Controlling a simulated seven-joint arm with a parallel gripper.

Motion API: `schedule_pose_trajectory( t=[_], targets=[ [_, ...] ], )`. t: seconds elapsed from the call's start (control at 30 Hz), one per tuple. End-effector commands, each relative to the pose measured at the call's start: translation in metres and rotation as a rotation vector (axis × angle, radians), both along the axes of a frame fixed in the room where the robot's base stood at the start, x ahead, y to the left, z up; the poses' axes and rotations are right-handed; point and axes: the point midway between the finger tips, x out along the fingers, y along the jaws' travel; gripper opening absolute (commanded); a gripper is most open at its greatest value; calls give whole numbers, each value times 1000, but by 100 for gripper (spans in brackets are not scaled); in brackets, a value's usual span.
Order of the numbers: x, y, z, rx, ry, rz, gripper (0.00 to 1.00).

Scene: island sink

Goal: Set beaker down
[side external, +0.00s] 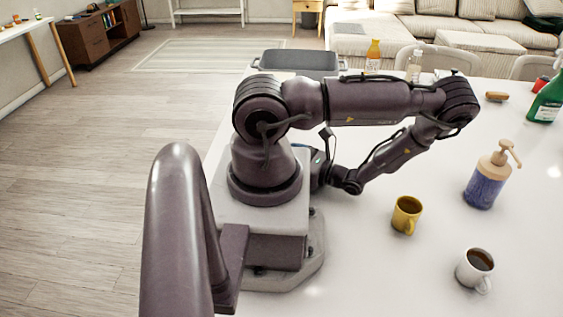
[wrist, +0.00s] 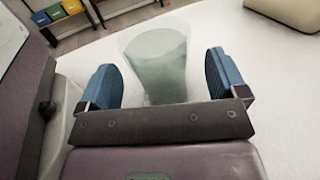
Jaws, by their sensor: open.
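In the wrist view, a clear glass beaker (wrist: 156,58) with a grey-green tint stands on the white counter, slightly tilted in the picture. My gripper (wrist: 163,78) is open, with one blue finger pad on each side of the beaker's lower part. Gaps show between the pads and the glass. In the side external view my gripper (side external: 320,158) is mostly hidden behind my own arm, low over the counter by my base. The beaker cannot be made out there.
On the white counter (side external: 370,270) stand a yellow mug (side external: 406,215), a white mug (side external: 475,270) with dark liquid, and a blue pump bottle (side external: 487,178). A grey bin (side external: 300,62), an orange bottle (side external: 373,55) and a green spray bottle (side external: 547,103) are further back.

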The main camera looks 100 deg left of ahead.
Motion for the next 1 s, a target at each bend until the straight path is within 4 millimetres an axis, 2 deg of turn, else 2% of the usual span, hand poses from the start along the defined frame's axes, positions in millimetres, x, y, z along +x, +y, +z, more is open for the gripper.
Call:
schedule_pose_trajectory(
  t=[0.13, 0.4, 0.43, 0.6, 0.7, 1.0],
  targets=[
    [-17, 7, 0, 0, 2, 0, 91],
    [-20, 8, 0, 1, 0, 0, 91],
    [-20, 8, 0, 1, 0, 0, 89],
    [-19, 8, 0, 0, -1, 0, 50],
    [-19, 8, 0, 0, 0, 0, 33],
    [-19, 8, 1, 0, 0, -1, 32]
  ],
)
